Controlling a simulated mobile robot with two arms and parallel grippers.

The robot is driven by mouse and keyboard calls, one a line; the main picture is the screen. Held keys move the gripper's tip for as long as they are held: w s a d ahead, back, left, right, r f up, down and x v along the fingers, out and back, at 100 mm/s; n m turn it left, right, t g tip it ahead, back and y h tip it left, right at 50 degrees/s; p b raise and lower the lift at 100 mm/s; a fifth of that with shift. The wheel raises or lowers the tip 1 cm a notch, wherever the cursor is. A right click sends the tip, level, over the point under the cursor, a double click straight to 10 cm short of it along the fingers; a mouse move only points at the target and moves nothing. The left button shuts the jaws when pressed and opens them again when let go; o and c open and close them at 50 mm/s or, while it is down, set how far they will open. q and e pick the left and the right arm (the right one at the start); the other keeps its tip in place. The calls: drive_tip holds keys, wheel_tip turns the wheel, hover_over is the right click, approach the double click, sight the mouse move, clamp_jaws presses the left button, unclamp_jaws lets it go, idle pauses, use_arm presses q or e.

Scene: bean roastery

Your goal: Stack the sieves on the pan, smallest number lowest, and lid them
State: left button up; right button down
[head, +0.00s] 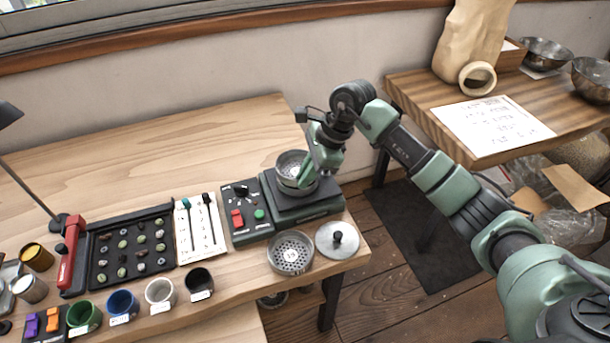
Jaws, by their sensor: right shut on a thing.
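A round metal stack (291,183) stands on the dark green machine base (300,206) near the table's right end. My right gripper (312,170) is shut on the right side of the upper sieve (290,163), at the stack. Whether that sieve rests fully on the piece below I cannot tell, and its number is not readable. Another sieve (291,253), with large round holes, lies in front of the machine. The round metal lid (337,239) with a black knob lies to its right by the table edge. My left gripper is out of view.
A control box (245,213) with red and green buttons adjoins the machine. A white card (199,229), a dark bean tray (131,249) and several cups, one black (199,284), stand to the left. The back of the table is clear. A side table (430,96) stands right.

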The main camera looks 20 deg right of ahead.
drive_tip(key=shift+f+b, duration=0.45)
drive_tip(key=shift+f, duration=0.1)
drive_tip(key=c, duration=1.8)
unclamp_jaws()
drive_tip(key=shift+c, duration=0.2)
drive_tip(key=p+v, duration=0.5)
drive_tip(key=v, duration=0.6)
